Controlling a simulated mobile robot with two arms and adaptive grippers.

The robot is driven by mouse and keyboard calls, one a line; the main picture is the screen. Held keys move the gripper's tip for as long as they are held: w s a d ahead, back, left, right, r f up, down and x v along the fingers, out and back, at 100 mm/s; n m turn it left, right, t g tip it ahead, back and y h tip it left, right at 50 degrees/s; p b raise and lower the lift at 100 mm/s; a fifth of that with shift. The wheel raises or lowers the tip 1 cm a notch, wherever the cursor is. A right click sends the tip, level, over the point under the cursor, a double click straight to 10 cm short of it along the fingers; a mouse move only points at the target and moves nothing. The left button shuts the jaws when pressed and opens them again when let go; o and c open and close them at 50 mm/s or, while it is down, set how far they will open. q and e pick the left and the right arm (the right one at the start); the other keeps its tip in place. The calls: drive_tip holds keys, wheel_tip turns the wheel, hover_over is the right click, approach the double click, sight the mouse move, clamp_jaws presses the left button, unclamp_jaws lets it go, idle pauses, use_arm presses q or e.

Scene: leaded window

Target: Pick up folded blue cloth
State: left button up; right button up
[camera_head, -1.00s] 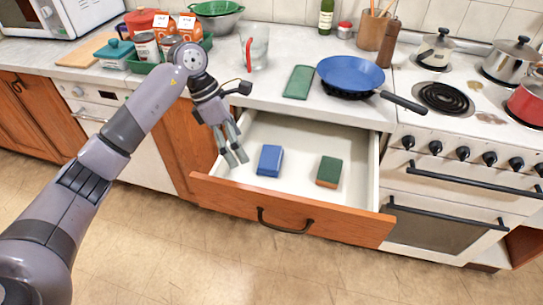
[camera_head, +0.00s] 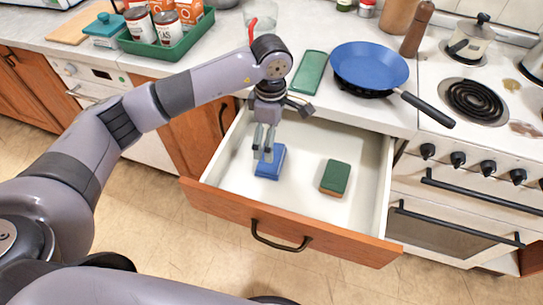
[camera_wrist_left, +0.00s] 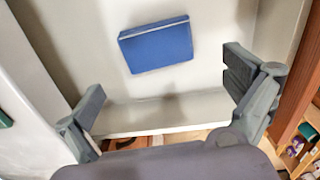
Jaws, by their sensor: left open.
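The folded blue cloth (camera_head: 270,163) lies flat in the open drawer, toward its left side. It also shows in the left wrist view (camera_wrist_left: 156,46), beyond the fingertips near the top middle. My left gripper (camera_head: 264,150) points down over the cloth in the head view and covers part of it. In the left wrist view my left gripper (camera_wrist_left: 165,98) has its fingers wide apart, with nothing between them. The cloth is clear of the fingers there. My right gripper is not in view.
The drawer (camera_head: 299,197) is pulled out, with low walls around the cloth. A green and orange sponge-like block (camera_head: 335,177) lies to the right in it.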

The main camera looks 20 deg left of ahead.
use_arm(q)
wheel_tip(320, 180, down, 4)
drive_tip(key=shift+f+p, duration=0.35)
drive_tip(key=shift+p, duration=0.05)
wheel_tip(320, 180, down, 4)
drive_tip(key=shift+w+r+p, duration=0.15)
drive_tip(key=shift+r+p, duration=0.05)
drive_tip(key=shift+p, duration=0.3)
drive_tip(key=shift+f, duration=0.45)
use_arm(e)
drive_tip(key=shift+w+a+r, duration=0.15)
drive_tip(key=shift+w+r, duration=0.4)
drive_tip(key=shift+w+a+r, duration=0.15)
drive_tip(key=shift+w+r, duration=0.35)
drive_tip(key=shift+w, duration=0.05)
use_arm(q)
drive_tip(key=c, duration=0.8)
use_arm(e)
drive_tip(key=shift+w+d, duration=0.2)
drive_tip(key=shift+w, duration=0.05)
use_arm(q)
drive_tip(key=shift+o, duration=0.2)
drive_tip(key=shift+r, duration=0.1)
wheel_tip(320, 180, up, 20)
drive_tip(key=b, duration=0.2)
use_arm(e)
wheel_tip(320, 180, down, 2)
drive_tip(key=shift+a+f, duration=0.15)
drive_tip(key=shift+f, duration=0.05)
